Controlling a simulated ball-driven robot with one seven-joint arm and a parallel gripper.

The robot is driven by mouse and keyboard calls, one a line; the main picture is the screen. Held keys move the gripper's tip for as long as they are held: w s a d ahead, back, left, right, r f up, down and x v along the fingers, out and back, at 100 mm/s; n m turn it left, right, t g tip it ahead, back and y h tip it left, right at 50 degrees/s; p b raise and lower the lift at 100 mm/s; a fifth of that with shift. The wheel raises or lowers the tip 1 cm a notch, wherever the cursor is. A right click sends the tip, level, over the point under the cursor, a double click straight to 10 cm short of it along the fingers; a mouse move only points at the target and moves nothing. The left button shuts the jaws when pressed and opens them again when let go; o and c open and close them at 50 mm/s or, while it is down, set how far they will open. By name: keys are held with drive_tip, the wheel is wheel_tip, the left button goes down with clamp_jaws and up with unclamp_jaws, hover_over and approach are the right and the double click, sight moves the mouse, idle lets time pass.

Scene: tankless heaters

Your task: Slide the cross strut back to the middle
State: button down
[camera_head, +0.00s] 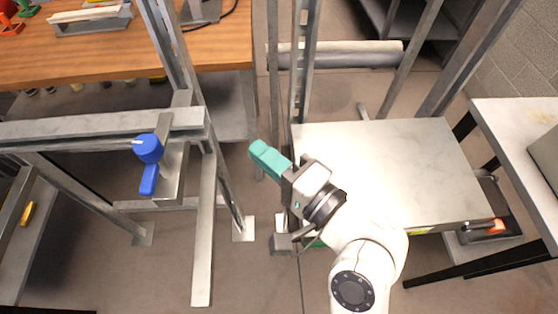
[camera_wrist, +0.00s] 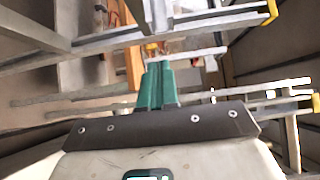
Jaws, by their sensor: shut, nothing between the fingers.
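My gripper (camera_head: 265,157) has teal fingers, shut together with nothing between them. It points up and left, in the gap between the left metal frame and the pale panel. A grey metal strut (camera_head: 60,130) runs crosswise on the left frame, and a bracket with a blue knob and lever (camera_head: 148,150) sits near its right end. I cannot tell for sure that this is the cross strut. My gripper is right of the bracket and apart from it. In the wrist view the teal fingers (camera_wrist: 158,85) point towards several metal bars; one bar (camera_wrist: 200,22) crosses above them.
A wooden workbench (camera_head: 120,50) stands at the back left. A pale flat panel (camera_head: 390,170) fills the middle right, beside metal uprights. A grey roll (camera_head: 340,54) lies behind it. A white-topped table (camera_head: 510,120) stands at the right. Bare floor shows below the left frame.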

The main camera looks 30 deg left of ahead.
sight(202, 136)
drive_tip(key=a+p, duration=0.1)
drive_tip(key=a, duration=0.5)
drive_tip(key=shift+s+a, duration=0.15)
drive_tip(key=shift+a, duration=0.2)
drive_tip(key=shift+s+a+p, duration=0.25)
drive_tip(key=shift+a+p, duration=0.1)
drive_tip(key=shift+a, duration=0.1)
drive_tip(key=shift+a, duration=0.1)
drive_tip(key=shift+s+a+r+p, duration=0.1)
drive_tip(key=shift+s+a+p, duration=0.3)
drive_tip(key=shift+a+p, duration=0.3)
drive_tip(key=shift+s+a, duration=0.15)
drive_tip(key=shift+a, duration=0.1)
